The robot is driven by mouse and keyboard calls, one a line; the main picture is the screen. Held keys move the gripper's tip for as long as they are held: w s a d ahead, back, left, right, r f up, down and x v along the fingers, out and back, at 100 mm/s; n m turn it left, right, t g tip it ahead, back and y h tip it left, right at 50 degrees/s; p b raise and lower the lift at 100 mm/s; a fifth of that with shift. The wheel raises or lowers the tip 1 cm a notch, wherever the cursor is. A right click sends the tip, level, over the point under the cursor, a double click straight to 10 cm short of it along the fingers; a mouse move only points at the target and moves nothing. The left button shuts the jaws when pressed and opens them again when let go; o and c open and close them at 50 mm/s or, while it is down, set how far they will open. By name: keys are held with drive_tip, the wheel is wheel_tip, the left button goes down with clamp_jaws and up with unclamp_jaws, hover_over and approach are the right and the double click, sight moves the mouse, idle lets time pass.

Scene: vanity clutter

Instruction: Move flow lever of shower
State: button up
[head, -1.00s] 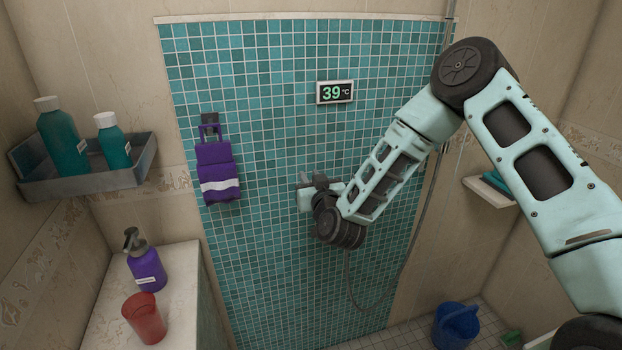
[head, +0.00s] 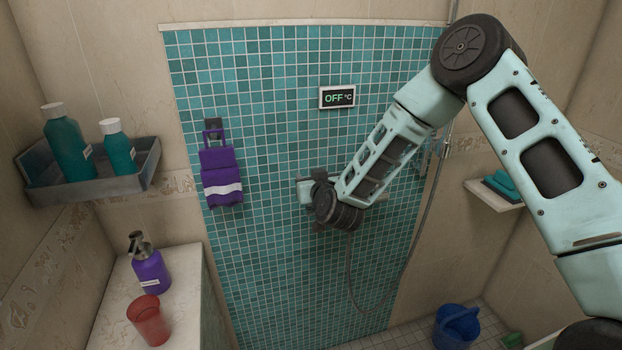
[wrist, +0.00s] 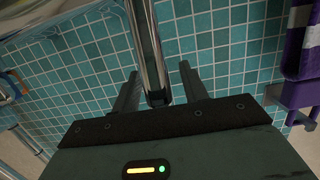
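In the wrist view, a shiny chrome shower bar (wrist: 147,45) runs down between the two fingers of my gripper (wrist: 160,84) and ends in a dark tip near the palm. The fingers are apart, with visible gaps beside the bar. I cannot tell which part of the fixture is the flow lever. In the head view, my gripper is at the tiled wall, mostly hidden by my arm, as is the shower fixture. The temperature display (head: 338,97) above reads OFF.
A purple towel (head: 221,178) hangs left of my gripper; it also shows at the wrist view's right edge (wrist: 299,40). A hose (head: 352,285) hangs below. A shelf with bottles (head: 90,188) is at left, a blue bucket (head: 456,328) on the floor.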

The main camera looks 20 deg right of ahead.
drive_tip(key=s+r, duration=0.1)
drive_tip(key=s, duration=0.7)
drive_tip(key=s+r+b, duration=0.1)
drive_tip(key=s+r, duration=0.1)
drive_tip(key=s, duration=0.7)
drive_tip(key=shift+r, duration=0.25)
